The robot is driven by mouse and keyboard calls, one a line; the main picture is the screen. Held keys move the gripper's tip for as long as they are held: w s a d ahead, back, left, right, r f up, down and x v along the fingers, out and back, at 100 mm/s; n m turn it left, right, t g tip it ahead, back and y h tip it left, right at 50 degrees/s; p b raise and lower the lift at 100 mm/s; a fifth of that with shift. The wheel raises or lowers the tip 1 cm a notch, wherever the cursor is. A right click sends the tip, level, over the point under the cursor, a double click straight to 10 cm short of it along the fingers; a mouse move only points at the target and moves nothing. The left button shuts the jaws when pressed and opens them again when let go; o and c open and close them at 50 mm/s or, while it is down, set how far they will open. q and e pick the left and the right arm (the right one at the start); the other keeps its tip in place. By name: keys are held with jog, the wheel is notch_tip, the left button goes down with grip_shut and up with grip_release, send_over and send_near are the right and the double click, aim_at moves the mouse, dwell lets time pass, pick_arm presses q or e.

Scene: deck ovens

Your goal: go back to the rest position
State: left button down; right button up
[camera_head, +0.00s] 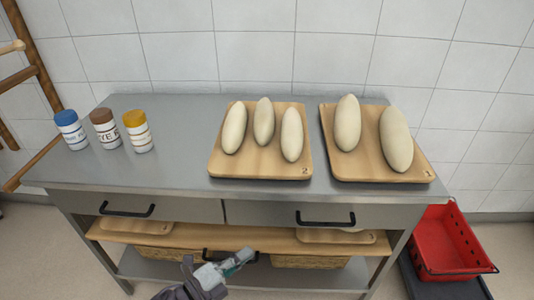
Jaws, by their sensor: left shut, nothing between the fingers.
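My left gripper (240,260) shows at the bottom middle of the head view, in front of the table's lower shelves. Its fingers are shut with nothing between them, and it touches no dough. My right gripper is out of view. The metal table (180,178) carries two wooden boards. The board marked 2 (225,163) holds three pale dough loaves (264,122). The board marked 1 (345,163) at the right holds two larger dough loaves (397,138).
Three jars with blue (70,130), brown (105,130) and yellow (138,132) lids stand at the table's left. Two drawers have black handles (325,219). Boards and baskets (310,261) sit below. A red crate (445,243) is at the right. A wooden rack (38,65) stands left.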

pick_arm(q)
jog(key=s+a+f+n+g+y+p, duration=0.1)
jog(key=s+a+f+n+y, duration=0.3)
jog(key=f, duration=0.5)
jog(key=s+a+f+n+g+y+p, duration=0.1)
jog(key=a+f+n+y+p, duration=0.15)
jog(key=a+f+n, duration=0.45)
jog(key=s+a+f+n+g+y+p, duration=0.1)
jog(key=s+a+f+n+y, duration=0.2)
jog(key=f, duration=0.7)
jog(key=s+f+n+g+y, duration=0.1)
jog(key=s+f+n+g, duration=0.2)
jog(key=s, duration=0.7)
jog(key=s+f+n+g+p, duration=0.1)
jog(key=s+f+n+g, duration=0.2)
jog(key=s+f, duration=0.3)
jog(key=s+f+n+g+y+p, duration=0.1)
jog(key=s+f+n+g, duration=0.2)
jog(key=s, duration=1.1)
jog(key=shift+s+a+f+n+y, duration=0.2)
jog(key=shift+f+n+y, duration=0.15)
jog(key=shift+f+n, duration=0.3)
